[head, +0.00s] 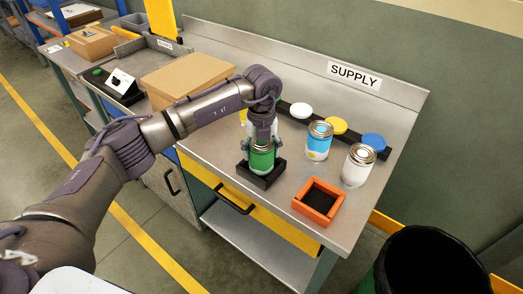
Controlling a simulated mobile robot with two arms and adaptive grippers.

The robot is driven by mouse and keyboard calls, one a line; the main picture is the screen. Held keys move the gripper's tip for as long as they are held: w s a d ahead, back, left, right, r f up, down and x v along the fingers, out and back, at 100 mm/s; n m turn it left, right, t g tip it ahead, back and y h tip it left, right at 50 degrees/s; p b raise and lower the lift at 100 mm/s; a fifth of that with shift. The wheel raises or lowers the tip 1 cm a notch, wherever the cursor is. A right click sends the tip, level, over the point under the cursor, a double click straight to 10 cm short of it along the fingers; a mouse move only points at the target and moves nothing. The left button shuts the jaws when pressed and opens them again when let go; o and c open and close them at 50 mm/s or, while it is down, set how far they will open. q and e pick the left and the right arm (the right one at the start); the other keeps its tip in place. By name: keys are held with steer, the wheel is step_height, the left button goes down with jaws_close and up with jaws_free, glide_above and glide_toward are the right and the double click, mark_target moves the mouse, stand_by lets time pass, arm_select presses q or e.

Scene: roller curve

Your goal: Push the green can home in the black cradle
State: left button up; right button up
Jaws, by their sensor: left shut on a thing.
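The green can (261,159) stands upright in the black cradle (261,178) on the steel table. The cradle's walls hide the can's base, so I cannot tell how deep it sits. My left gripper (262,146) comes down from above and is shut on the upper part of the can. Its fingers lie on the left and right sides of the can. My right gripper is not in view.
A blue-labelled can (318,143) and a white can (358,166) stand to the right. An orange square frame (318,202) lies near the front edge. Coloured lids sit on a dark rail (383,153) behind. A cardboard box (186,80) is at left, a black bin (430,262) at lower right.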

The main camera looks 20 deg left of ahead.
arm_select(q)
steer(key=shift+f+b, duration=0.3)
steer(key=shift+f, duration=0.05)
stand_by(0.5)
steer(key=shift+f, duration=0.35)
stand_by(0.3)
stand_by(0.3)
steer(key=o, duration=1.7)
steer(key=shift+r, duration=0.15)
steer(key=shift+r+p, duration=2.55)
steer(key=shift+r, duration=1.85)
